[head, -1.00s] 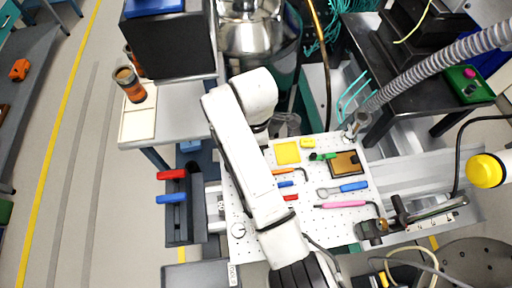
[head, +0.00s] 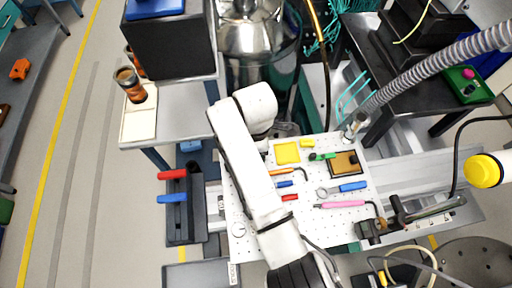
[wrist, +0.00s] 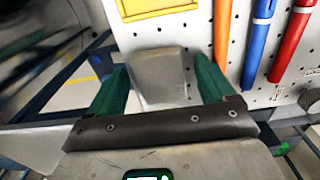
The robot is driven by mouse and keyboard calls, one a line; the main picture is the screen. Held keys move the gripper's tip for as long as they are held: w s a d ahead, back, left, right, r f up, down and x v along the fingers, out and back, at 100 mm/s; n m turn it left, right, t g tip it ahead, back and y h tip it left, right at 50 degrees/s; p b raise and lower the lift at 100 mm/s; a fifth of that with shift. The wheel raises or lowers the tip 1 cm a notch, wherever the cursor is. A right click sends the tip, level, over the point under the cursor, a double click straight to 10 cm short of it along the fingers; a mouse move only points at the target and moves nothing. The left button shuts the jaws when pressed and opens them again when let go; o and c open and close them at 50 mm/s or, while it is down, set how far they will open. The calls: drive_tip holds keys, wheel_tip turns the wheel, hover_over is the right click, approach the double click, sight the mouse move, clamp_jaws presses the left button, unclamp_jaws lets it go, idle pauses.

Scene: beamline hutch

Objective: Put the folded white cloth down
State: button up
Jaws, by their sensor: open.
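A pale grey-white piece with flat faces, which looks like the folded white cloth (wrist: 162,76), lies at the white perforated board in the wrist view. My gripper (wrist: 165,88) is open, with one green finger on each side of the cloth. A gap shows on both sides near the fingertips, and I cannot tell whether the cloth rests fully on the board. In the head view my arm covers the gripper and the cloth. The perforated board (head: 326,228) shows to the right of my arm.
On the board are a yellow pad (head: 287,153), a brown-and-black plate (head: 345,165), a pink-handled tool (head: 343,205) and small coloured tools. A red-handled and blue-handled holder (head: 184,215) stands left. A dark box (head: 170,48) and cup (head: 130,84) stand upper left.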

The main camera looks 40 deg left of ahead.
wheel_tip(320, 180, up, 12)
drive_tip(key=shift+r+p, duration=0.2)
drive_tip(key=shift+p, duration=0.15)
drive_tip(key=shift+f, duration=0.1)
idle(0.8)
